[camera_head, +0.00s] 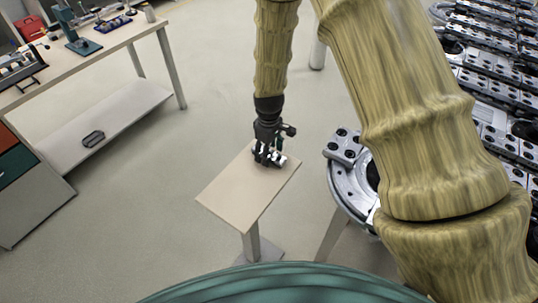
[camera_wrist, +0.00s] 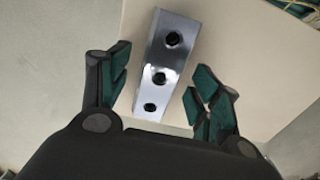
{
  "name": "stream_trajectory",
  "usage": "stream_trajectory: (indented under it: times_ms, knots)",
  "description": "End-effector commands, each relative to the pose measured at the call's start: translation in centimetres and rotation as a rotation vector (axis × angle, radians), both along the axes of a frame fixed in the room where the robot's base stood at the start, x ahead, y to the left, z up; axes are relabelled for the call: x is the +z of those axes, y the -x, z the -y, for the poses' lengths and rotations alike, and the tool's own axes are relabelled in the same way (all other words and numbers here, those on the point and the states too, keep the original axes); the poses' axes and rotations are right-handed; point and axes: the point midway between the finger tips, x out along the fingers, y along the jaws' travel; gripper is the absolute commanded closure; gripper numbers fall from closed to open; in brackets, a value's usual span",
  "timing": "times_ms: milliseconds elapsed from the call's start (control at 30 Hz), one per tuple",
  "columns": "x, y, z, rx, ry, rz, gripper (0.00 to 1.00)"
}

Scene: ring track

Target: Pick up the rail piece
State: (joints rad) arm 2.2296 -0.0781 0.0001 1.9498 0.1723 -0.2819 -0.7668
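The rail piece (camera_wrist: 160,78) is a silver metal bar with dark round holes along its top. In the wrist view it lies on a light wooden tabletop (camera_wrist: 225,35), its near end between the two green-padded fingers of my gripper (camera_wrist: 160,92). The fingers are apart, with a visible gap on each side of the bar. In the head view my gripper (camera_head: 268,158) points down over the far end of the small table (camera_head: 238,195). There the silver rail piece (camera_head: 280,160) shows partly at the fingers, the rest hidden behind them.
The ring track (camera_head: 350,180) with metal segments stands close to the right of the small table. A workbench (camera_head: 110,45) with tools is at the upper left, with a lower shelf (camera_head: 115,120). Open floor (camera_head: 150,195) lies between the bench and the small table.

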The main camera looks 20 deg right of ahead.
Motion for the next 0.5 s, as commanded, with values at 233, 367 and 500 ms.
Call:
stream_trajectory:
  times_ms: [233, 367, 500]
  knots:
    - [0.01, 0.01, 0.02, 0.0, 0.0, 0.0, 0.82]
    - [0.01, 0.02, 0.03, 0.0, 0.0, 0.0, 1.0]
    - [0.1, -0.05, 0.03, 0.0, 0.0, 0.001, 1.0]
